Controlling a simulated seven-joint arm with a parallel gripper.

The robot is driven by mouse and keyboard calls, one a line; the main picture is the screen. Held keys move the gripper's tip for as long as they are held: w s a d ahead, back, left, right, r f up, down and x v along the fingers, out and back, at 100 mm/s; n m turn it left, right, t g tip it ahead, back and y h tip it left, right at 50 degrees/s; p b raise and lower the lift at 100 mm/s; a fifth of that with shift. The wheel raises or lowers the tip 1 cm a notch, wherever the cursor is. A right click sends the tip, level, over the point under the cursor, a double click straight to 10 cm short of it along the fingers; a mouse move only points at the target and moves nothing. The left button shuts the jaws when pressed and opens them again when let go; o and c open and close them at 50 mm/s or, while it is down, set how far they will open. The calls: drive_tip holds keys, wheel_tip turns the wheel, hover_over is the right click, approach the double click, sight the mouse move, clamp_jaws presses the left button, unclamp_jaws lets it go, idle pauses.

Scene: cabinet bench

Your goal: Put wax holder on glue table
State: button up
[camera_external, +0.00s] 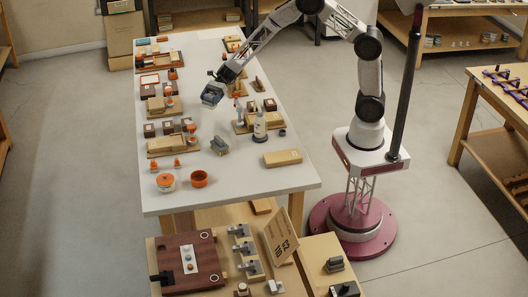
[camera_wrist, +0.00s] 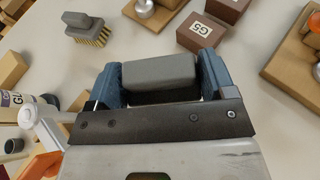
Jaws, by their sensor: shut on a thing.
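My gripper (camera_external: 212,94) hangs above the long white table, near its middle. In the wrist view its blue fingers (camera_wrist: 160,76) are shut on a grey block (camera_wrist: 162,70), gripped at both ends; it may be the wax holder, but no label shows. A white glue bottle (camera_external: 260,126) stands at the right part of the table, by a wooden tray (camera_external: 240,127) holding small items. The bottle also shows at the left edge of the wrist view (camera_wrist: 18,99), marked with letters of "GLUE". I cannot tell which surface is the glue table.
A grey brush (camera_external: 220,146) with bristles stands on the white table (camera_external: 235,187); it also shows in the wrist view (camera_wrist: 88,28). Wooden trays with small blocks line the left side. A wooden block (camera_external: 282,158) and orange containers (camera_external: 199,179) are nearer the front. Bare table lies between.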

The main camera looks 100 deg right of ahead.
sight(210, 106)
drive_tip(key=shift+f, duration=2.25)
drive_tip(key=shift+f, duration=1.85)
drive_tip(key=shift+f, duration=0.1)
drive_tip(key=o, duration=1)
drive_tip(key=shift+c, duration=0.2)
drive_tip(key=shift+s+d, duration=0.15)
drive_tip(key=v, duration=1.1)
drive_tip(key=shift+s+d+r, duration=0.2)
drive_tip(key=shift+r, duration=0.15)
